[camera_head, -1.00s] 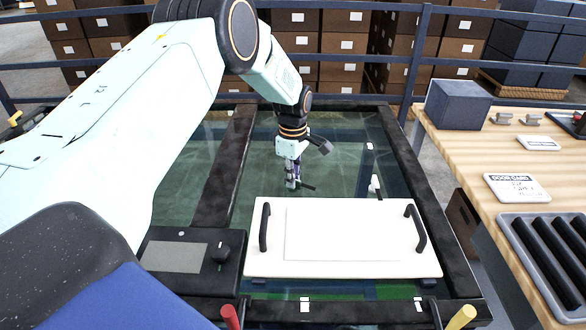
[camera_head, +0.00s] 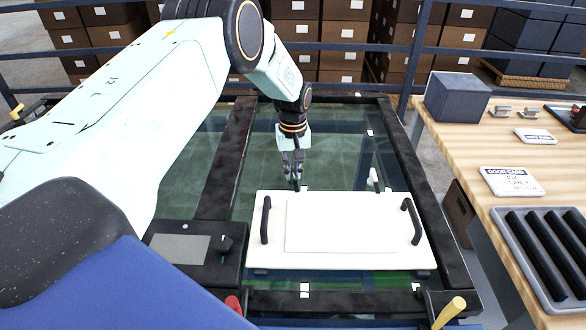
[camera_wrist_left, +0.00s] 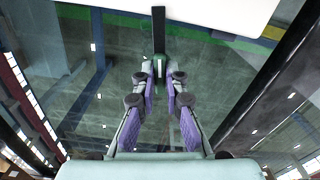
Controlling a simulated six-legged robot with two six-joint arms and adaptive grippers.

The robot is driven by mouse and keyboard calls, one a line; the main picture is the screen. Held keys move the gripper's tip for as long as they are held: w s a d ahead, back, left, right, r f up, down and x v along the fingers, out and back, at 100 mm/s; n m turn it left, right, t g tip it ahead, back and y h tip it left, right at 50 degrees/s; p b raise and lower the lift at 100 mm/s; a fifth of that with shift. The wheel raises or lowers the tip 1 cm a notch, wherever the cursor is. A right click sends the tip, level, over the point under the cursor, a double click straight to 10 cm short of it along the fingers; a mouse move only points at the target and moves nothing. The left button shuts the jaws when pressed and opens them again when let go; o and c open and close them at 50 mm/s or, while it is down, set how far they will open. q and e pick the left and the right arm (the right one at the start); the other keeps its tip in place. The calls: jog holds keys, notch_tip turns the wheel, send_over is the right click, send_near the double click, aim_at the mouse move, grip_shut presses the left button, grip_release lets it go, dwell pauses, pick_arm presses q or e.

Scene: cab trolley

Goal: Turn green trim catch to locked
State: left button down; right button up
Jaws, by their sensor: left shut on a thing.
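My left gripper (camera_head: 296,182) reaches down at the far edge of the white panel (camera_head: 272,256). In the left wrist view its purple-padded fingers (camera_wrist_left: 155,82) close on the green trim catch (camera_wrist_left: 159,68), whose dark lever (camera_wrist_left: 158,30) points up the picture toward the panel's edge. The fingers hide part of the catch. In the head view, the catch is mostly hidden by the gripper. My right gripper is not in view.
The panel has two black handles (camera_head: 266,220) and lies on a dark frame around glass. A white upright piece (camera_head: 374,180) stands beyond its far right part. A wooden bench (camera_head: 465,135) with a roller tray (camera_head: 507,228) stands at right.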

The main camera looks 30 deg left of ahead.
aim_at(293, 172)
pick_arm(q)
jog(key=shift+m, duration=1.1)
jog(key=c, duration=1.4)
grip_release()
jog(key=shift+r, duration=0.1)
notch_tip(293, 172, up, 12)
